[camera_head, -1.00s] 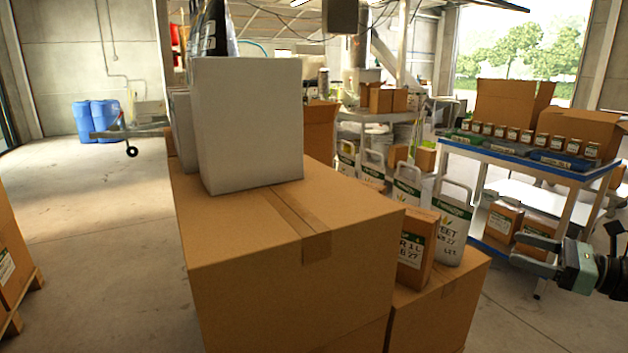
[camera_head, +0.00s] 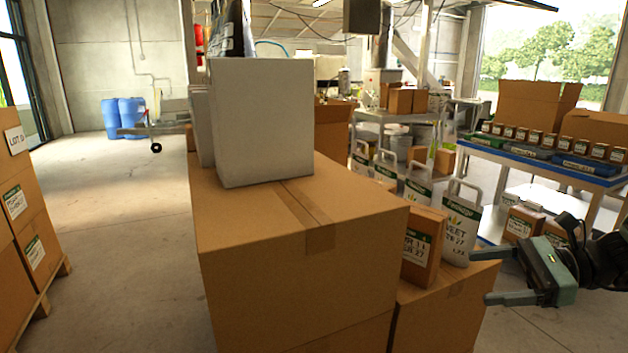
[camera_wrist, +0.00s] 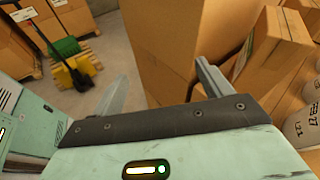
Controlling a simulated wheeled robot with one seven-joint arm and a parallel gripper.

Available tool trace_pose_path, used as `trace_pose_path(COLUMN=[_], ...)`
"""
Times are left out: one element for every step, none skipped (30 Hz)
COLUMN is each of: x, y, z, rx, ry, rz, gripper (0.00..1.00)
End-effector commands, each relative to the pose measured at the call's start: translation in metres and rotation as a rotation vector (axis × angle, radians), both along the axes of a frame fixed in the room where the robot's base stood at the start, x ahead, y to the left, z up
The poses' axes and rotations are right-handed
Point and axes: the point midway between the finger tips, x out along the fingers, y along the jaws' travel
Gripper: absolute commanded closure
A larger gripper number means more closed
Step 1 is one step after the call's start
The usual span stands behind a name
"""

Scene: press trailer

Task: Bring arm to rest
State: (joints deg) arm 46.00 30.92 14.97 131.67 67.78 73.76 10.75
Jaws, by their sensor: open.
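My gripper (camera_head: 494,276) is at the right edge of the head view, with its two fingers spread apart and nothing between them. It is beside the lower cardboard box (camera_head: 445,310), to the right of the box stack. In the wrist view my gripper (camera_wrist: 165,92) is also open, its fingers pointing toward a tall cardboard box (camera_wrist: 170,40). I cannot tell whether a finger touches any box.
A large cardboard box (camera_head: 290,260) carries a white box (camera_head: 265,125). A blue-edged cart (camera_head: 540,168) is behind my gripper. Stacked boxes (camera_head: 25,215) stand left; floor (camera_head: 120,250) between is clear.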

Motion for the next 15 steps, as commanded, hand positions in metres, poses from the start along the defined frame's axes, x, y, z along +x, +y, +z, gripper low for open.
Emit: trace_pose_path(x=[-0.008, -0.014, -0.024, -0.032, -0.042, -0.055, -0.065, -0.076, -0.089, -0.098, -0.108, -0.120, -0.128, -0.136, -0.145], y=[0.022, 0.034, 0.051, 0.064, 0.077, 0.093, 0.103, 0.112, 0.123, 0.130, 0.136, 0.143, 0.148, 0.152, 0.157], z=[0.001, 0.000, -0.001, -0.003, -0.004, -0.006, -0.007, -0.009, -0.011, -0.013, -0.014, -0.016, -0.017, -0.018, -0.019], rx=[-0.050, -0.082, -0.130, -0.171, -0.213, -0.272, -0.317, -0.361, -0.419, -0.461, -0.502, -0.556, -0.596, -0.634, -0.683], ry=[-0.014, -0.023, -0.040, -0.056, -0.075, -0.106, -0.134, -0.163, -0.204, -0.240, -0.278, -0.332, -0.376, -0.423, -0.490], rz=[0.090, 0.146, 0.229, 0.297, 0.370, 0.471, 0.548, 0.622, 0.721, 0.796, 0.869, 0.965, 1.037, 1.107, 1.200], gripper=[0.22, 0.22, 0.22, 0.22, 0.22, 0.22, 0.22, 0.22, 0.22, 0.22, 0.22, 0.22, 0.22, 0.22, 0.22])
